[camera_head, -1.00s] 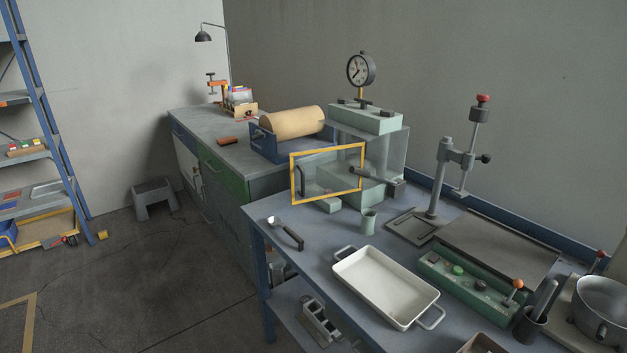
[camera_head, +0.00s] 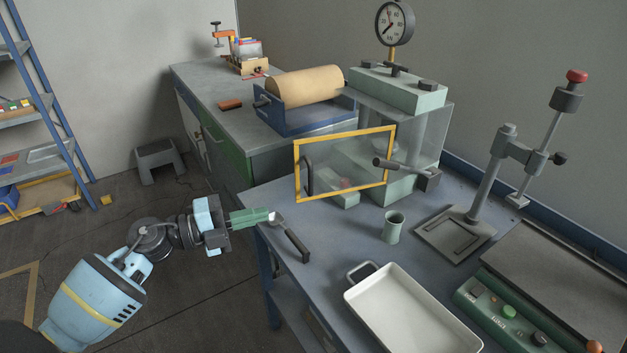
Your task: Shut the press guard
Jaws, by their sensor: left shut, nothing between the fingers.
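The press (camera_head: 398,88) is a pale green machine with a round dial gauge on top, standing on the blue-grey bench. Its guard (camera_head: 297,170) is a clear panel in a yellow frame with a dark upright handle (camera_head: 309,176) near its left edge. The guard stands swung open, out from the press toward the left. My left gripper (camera_head: 268,214) is shut and empty at the bench's left edge, left of and lower in the picture than the guard handle, apart from it. My right gripper is not in view.
A black-handled tool (camera_head: 293,243) lies close to my left gripper's tips. A green cup (camera_head: 393,227) and a white tray (camera_head: 412,316) stand in front of the press. A paper roll (camera_head: 306,90) sits behind the guard. A lever press (camera_head: 490,185) stands at right.

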